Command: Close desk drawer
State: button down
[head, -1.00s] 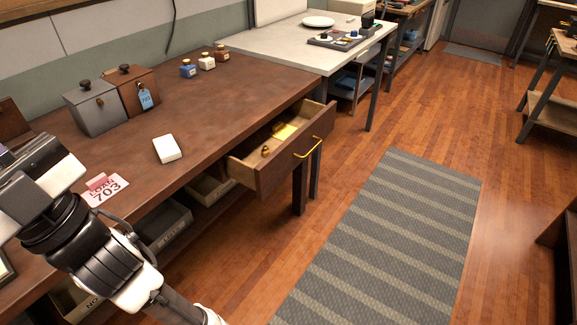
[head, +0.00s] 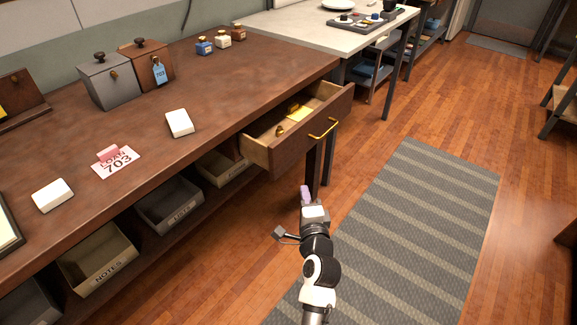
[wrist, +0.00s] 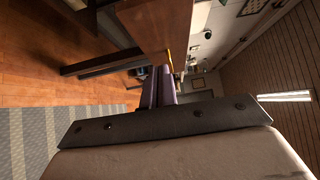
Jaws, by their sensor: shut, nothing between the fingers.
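The desk drawer (head: 285,150) stands open, pulled out from the right part of the brown wooden desk (head: 225,85). Its front carries a yellow handle (head: 324,129). Inside lie a yellow paper (head: 298,115) and small brass-coloured items. My gripper (head: 305,192) is below and in front of the drawer front in the head view, apart from the handle. In the wrist view, its purple fingers (wrist: 159,88) are together with nothing between them. The drawer front (wrist: 152,25) shows just beyond the fingertips there, with a bit of the yellow handle beside them.
Open bins (head: 97,257) sit on the shelf under the desk. A pale table (head: 300,30) stands behind. The striped mat (head: 400,230) and floor on the right are clear.

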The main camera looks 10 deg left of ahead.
jog(key=p, duration=0.2)
send_near(286, 156)
jog(key=w+d, duration=0.2)
jog(key=w, duration=0.2)
jog(key=shift+w+a+f+p, duration=0.1)
jog(key=shift+w+a+p, duration=0.3)
jog(key=shift+a, duration=0.4)
jog(key=shift+w+a+f+p, duration=0.1)
jog(key=shift+w+a+p, duration=0.2)
jog(key=shift+w+a, duration=0.4)
jog(key=shift+s+a+r, duration=0.1)
jog(key=shift+s+a, duration=0.05)
jog(key=shift+a, duration=0.05)
